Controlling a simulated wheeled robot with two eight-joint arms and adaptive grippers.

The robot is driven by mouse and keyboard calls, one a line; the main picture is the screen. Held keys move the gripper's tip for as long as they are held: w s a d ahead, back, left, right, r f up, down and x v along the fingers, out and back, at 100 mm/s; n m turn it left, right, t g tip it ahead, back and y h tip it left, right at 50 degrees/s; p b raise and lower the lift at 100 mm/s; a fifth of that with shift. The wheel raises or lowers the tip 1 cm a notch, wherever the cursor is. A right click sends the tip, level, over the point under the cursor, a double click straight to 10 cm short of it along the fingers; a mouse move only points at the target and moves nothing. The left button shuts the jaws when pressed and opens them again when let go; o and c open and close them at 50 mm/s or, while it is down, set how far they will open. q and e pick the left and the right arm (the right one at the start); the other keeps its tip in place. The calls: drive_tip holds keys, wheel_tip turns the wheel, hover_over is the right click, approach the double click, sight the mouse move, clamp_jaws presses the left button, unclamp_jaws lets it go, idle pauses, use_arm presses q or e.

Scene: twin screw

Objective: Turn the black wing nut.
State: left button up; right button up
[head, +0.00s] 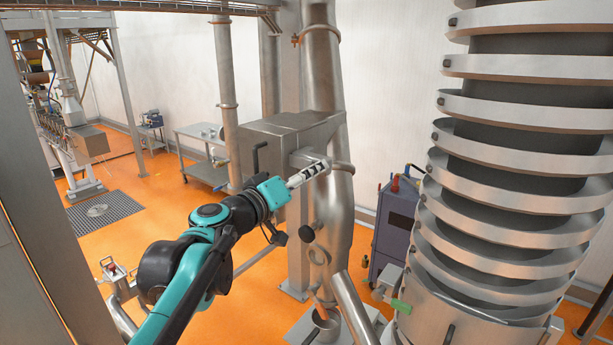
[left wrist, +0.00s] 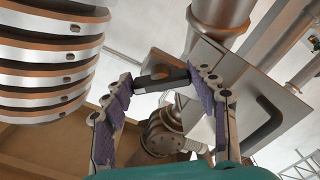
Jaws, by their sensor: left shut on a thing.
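The black wing nut (left wrist: 160,77) shows in the left wrist view as a dark bar between the fingertips of my left gripper (left wrist: 159,84). The two fingers with purple pads stand on either side of it, apart by about its width, and are shut on it. In the head view my left gripper (head: 316,170) reaches the steel pipe fitting beside the grey metal box (head: 290,128). The fingers hide the nut there. My right gripper is in neither view.
A black handle (head: 258,155) sticks out of the box near my left wrist. A large ringed steel column (head: 520,150) stands at the right. A dark cabinet (head: 396,222) is behind the pipe.

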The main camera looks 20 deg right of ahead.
use_arm(q)
drive_tip(key=shift+f, duration=0.15)
drive_tip(key=o, duration=1.2)
drive_tip(key=shift+c, duration=0.2)
drive_tip(key=v, duration=1.2)
drive_tip(key=shift+s, duration=0.1)
